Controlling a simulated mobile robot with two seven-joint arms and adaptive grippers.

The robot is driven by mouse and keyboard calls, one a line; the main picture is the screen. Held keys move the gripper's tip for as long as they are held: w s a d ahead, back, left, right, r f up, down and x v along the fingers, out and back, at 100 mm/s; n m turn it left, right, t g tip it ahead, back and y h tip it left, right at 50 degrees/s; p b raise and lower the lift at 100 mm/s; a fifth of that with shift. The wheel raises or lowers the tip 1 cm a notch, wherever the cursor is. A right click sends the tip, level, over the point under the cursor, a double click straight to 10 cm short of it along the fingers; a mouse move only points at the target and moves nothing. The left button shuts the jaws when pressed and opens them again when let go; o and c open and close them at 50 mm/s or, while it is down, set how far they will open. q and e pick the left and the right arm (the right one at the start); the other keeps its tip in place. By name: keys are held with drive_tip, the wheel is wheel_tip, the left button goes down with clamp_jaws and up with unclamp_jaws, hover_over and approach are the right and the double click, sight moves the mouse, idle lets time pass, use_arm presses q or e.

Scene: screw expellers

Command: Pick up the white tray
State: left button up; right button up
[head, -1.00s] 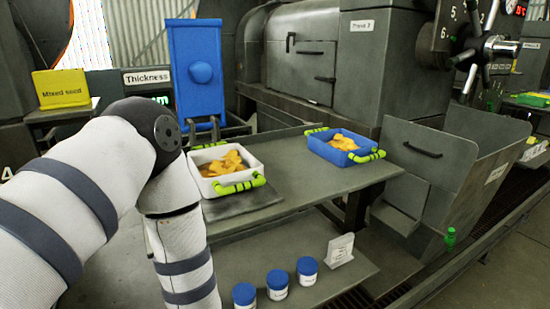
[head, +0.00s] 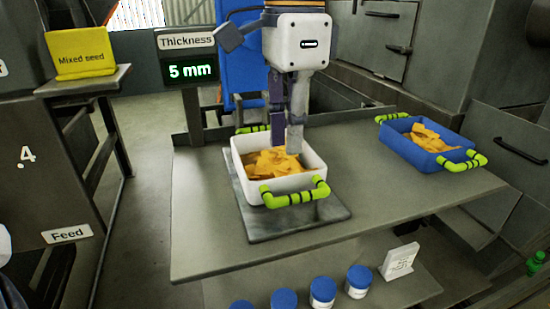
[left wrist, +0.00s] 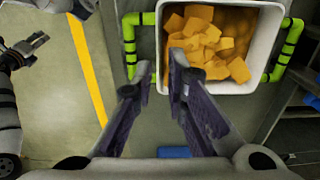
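The white tray (head: 240,160) holds orange-yellow flakes (head: 275,163) and has yellow-green handles with black bands at its near and far ends. It sits on a dark plate (head: 300,222) on the grey table. My left gripper (head: 287,145) points down over the tray in the head view, its fingers apart with nothing visible between them. The left wrist view shows the same open fingers (left wrist: 162,78) near one edge of the tray (left wrist: 222,88); contact is unclear. A dark gripper (left wrist: 30,47) at the left there looks like my right one; its fingers are unclear.
A blue tray (head: 400,150) with similar flakes stands right on the table (head: 370,215). Blue-lidded jars (head: 322,290) and a white sign (head: 400,262) are on a lower shelf. A "5 mm" thickness display (head: 190,70) and blue panel (head: 243,55) stand behind.

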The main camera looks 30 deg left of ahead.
sight(292, 179)
use_arm(q)
drive_tip(key=f, duration=0.7)
drive_tip(key=shift+d+f, duration=0.15)
drive_tip(key=shift+d, duration=0.1)
drive_tip(key=shift+w+f, duration=0.1)
drive_tip(key=shift+f, duration=0.25)
clamp_jaws()
drive_tip(key=shift+r, duration=0.1)
